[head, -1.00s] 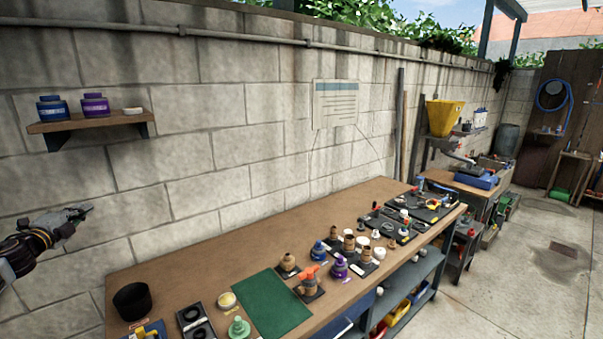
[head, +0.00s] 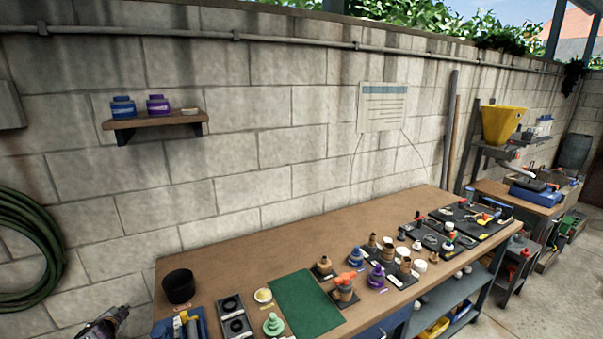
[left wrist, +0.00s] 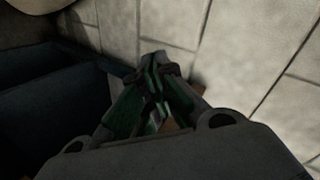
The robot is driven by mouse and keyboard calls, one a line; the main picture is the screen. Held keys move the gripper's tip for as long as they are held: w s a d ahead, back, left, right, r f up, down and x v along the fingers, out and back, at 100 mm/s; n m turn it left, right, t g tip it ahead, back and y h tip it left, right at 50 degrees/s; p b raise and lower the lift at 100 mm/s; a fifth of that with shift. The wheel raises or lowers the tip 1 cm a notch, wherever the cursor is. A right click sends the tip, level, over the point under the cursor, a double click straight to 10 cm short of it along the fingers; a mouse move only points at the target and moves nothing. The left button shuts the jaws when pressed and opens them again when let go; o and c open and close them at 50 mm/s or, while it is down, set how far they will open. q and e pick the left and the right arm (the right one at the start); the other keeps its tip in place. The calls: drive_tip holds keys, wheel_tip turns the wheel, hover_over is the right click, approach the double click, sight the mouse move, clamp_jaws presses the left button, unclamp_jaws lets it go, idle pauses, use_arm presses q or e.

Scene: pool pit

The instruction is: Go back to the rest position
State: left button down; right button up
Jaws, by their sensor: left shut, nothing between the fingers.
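My left gripper (head: 122,312) shows at the bottom left of the head view, in front of the block wall and left of the workbench (head: 230,262). It is apart from the bench. In the left wrist view its fingers (left wrist: 158,62) are together with nothing between them, above a dim floor or wall area. My right gripper is in neither view.
A black cup (head: 179,287), a blue tray (head: 182,326), a green mat (head: 306,303) and several fittings stand on the bench. A coiled green hose (head: 50,250) hangs at left. A wall shelf (head: 155,121) holds blue and purple jars. Open floor lies at the right.

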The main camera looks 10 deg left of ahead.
use_arm(q)
drive_tip(key=s+d+f+n+g+h+p, duration=0.1)
drive_tip(key=s+d+f+g, duration=0.1)
drive_tip(key=s+d+f, duration=0.7)
drive_tip(key=s+d+f+n+g+h, duration=0.15)
drive_tip(key=s+d+f, duration=0.25)
drive_tip(key=s+f, duration=0.5)
drive_tip(key=s+d+f+g+h+p, duration=0.15)
drive_tip(key=s+d+f, duration=0.45)
drive_tip(key=f, duration=0.6)
drive_tip(key=s+d+f+g+h, duration=0.1)
drive_tip(key=s+d+f, duration=0.3)
drive_tip(key=s+d, duration=0.9)
drive_tip(key=s+d+f+n+g+h+p, duration=0.1)
drive_tip(key=s+d+f+g, duration=0.2)
drive_tip(key=s+d, duration=1)
drive_tip(key=d+f, duration=0.1)
drive_tip(key=d, duration=0.5)
drive_tip(key=shift+d+f+h, duration=0.3)
drive_tip(key=shift+f+h, duration=0.05)
drive_tip(key=shift+h, duration=0.05)
drive_tip(key=shift+s, duration=0.25)
